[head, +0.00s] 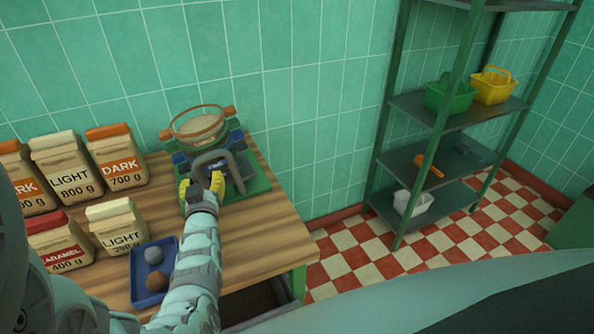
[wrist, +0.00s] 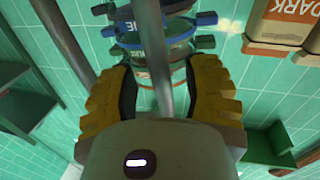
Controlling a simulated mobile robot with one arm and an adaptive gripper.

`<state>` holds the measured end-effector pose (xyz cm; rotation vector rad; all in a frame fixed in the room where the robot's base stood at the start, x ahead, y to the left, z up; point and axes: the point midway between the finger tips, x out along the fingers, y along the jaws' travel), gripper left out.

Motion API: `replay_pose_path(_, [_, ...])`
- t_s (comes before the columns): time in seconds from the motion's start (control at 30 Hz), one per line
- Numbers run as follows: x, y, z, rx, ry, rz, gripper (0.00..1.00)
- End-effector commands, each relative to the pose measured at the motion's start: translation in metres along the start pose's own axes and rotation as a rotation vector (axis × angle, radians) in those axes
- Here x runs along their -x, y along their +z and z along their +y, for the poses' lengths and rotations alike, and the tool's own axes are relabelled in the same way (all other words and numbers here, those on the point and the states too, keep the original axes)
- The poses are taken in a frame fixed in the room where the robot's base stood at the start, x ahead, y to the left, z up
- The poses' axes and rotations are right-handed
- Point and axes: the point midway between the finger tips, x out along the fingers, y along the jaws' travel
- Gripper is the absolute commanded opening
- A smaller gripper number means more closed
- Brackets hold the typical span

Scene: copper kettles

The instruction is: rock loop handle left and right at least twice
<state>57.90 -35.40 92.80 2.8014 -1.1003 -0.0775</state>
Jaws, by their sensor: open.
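The loop handle (head: 236,168) is a dark grey bent bar above a green base (head: 258,184) at the back right of the wooden table. My gripper (head: 201,186), with yellow fingers, is at the near left side of the loop. In the wrist view my gripper (wrist: 160,75) is open, with one grey bar of the loop (wrist: 152,50) between its fingers. Its fingers look apart from the bar. A second grey bar (wrist: 68,42) shows to the left, outside the fingers. The loop's lower end is hidden behind my gripper's body.
A round pan with orange handles (head: 198,129) sits over blue-handled pieces (wrist: 155,22) behind the loop. Labelled bags (head: 70,172) and a blue tray (head: 153,285) are left of my arm. A metal shelf (head: 440,116) stands right, with floor between.

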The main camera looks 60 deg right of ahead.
Motion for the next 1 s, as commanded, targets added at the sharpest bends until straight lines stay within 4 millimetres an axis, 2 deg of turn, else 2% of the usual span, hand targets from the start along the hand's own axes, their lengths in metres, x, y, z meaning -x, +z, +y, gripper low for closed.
replay_pose_path(0.4, [-0.0042,0.0001,-0.0008,0.000,-0.002,0.000,0.48])
replay_pose_path(0.43, [-0.0043,0.0000,-0.0008,0.000,-0.002,0.000,0.53])
replay_pose_path(0.9, [-0.0043,-0.0001,-0.0005,0.000,-0.001,0.000,0.04])
replay_pose_path(1.0, [-0.0043,-0.0002,-0.0003,0.000,-0.001,0.000,0.00])
